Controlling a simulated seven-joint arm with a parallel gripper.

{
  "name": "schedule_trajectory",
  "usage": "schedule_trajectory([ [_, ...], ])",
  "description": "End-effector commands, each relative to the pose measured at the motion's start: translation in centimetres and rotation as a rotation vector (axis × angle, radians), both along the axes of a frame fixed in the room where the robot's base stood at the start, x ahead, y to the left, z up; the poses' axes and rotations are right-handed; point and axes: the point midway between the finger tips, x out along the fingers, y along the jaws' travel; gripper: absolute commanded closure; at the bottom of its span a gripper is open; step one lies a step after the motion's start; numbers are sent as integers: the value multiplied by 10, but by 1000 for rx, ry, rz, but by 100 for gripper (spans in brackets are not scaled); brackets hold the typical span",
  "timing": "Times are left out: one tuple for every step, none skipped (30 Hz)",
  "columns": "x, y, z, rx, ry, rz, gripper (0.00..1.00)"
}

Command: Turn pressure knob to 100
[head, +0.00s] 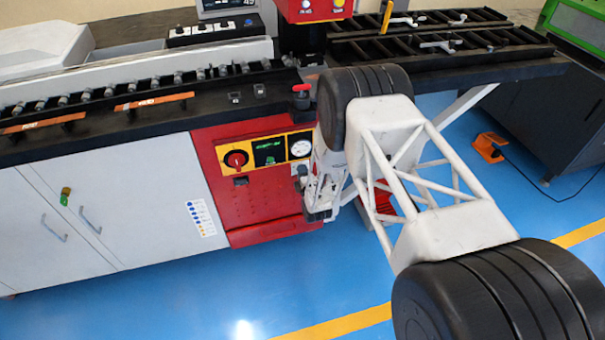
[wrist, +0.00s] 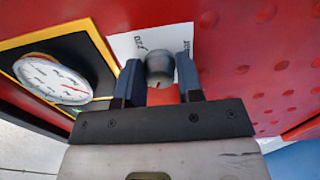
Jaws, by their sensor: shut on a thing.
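The pressure knob (wrist: 159,67) is a dark grey round knob with a small light mark, on the red panel in front of a white label. My gripper (wrist: 158,80) has its two dark fingers on either side of the knob and is shut on it. A white round gauge (wrist: 54,78) with a red needle sits left of the knob in the wrist view; its figures are too small to read. In the head view the gauge (head: 300,148) is on the yellow-edged panel, and my arm hides most of the knob area.
The red cabinet front (head: 262,205) also carries a red rotary switch (head: 236,160) and a green display (head: 269,151). A black rail bench (head: 440,45) lies above right. A red-topped knob (head: 301,92) stands on the bench edge near my arm. The blue floor is open in front.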

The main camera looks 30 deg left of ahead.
Motion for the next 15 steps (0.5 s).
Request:
schedule_trajectory([
  [0,1,0,1,-1,1,90],
  [0,1,0,1,-1,1,90],
  [0,1,0,1,-1,1,90],
  [0,1,0,1,-1,1,90],
  [0,1,0,1,-1,1,90],
  [0,1,0,1,-1,1,62],
  [0,1,0,1,-1,1,57],
  [0,1,0,1,-1,1,52],
  [0,1,0,1,-1,1,46],
  [0,1,0,1,-1,1,42],
  [0,1,0,1,1,1,41],
  [0,0,0,1,1,0,41],
  [0,0,0,1,1,0,41],
  [0,0,0,1,1,0,41],
  [0,0,0,1,1,0,41],
])
